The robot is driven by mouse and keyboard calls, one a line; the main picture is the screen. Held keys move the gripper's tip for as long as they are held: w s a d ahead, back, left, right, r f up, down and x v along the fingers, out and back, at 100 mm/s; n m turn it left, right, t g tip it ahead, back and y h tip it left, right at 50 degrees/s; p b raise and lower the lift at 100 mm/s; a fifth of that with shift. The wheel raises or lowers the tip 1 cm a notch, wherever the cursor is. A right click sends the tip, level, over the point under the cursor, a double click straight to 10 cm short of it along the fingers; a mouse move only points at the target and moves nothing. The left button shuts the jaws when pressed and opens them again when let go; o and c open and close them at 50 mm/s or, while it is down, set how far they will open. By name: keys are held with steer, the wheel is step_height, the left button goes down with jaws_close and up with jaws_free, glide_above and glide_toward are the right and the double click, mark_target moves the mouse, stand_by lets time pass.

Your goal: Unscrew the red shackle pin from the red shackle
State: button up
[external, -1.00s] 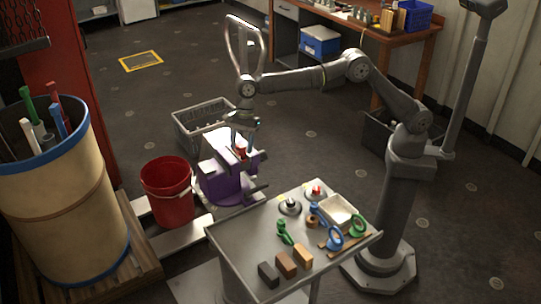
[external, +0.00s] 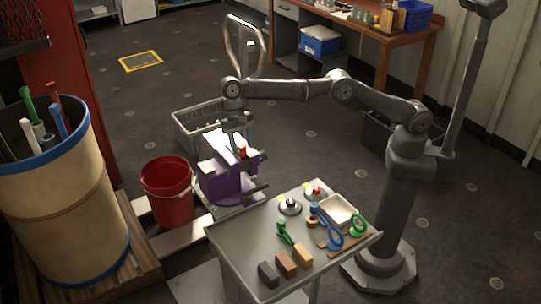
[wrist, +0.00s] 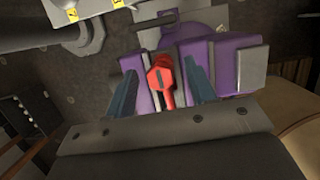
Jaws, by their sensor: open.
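The red shackle (wrist: 165,92) sits in the purple vise (wrist: 235,55), between its jaw blocks. In the wrist view a red head with a dark slot tops it; I cannot tell clearly where the pin ends and the shackle begins. In the external view it is a small red spot (external: 241,151) on top of the purple vise (external: 222,182). My gripper (wrist: 160,68) is open, with one dark finger on each side of the red piece and visible gaps between. In the external view my gripper (external: 237,143) is over the vise, its fingertips hard to make out.
A metal cart (external: 235,237) with green and blue shackles, wooden blocks and a tray stands in front of the vise. A red bucket (external: 167,190) stands left of it, and a grey crate (external: 182,136) lies behind. A barrel (external: 50,215) stands further left.

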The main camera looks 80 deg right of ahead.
steer(key=shift+r+m, duration=0.1)
steer(key=shift+m, duration=0.4)
steer(key=m+t, duration=0.1)
steer(key=m, duration=0.3)
steer(key=shift+y, duration=0.4)
steer(key=m+t, duration=0.1)
steer(key=m, duration=0.5)
steer(key=shift+m+t, duration=0.3)
steer(key=shift+t, duration=0.1)
steer(key=shift+c, duration=0.4)
jaws_close()
steer(key=n+g, duration=0.1)
steer(key=n, duration=0.2)
steer(key=shift+n, duration=0.4)
steer(key=n+g, duration=0.1)
steer(key=n, duration=0.2)
steer(key=shift+n, duration=1.5)
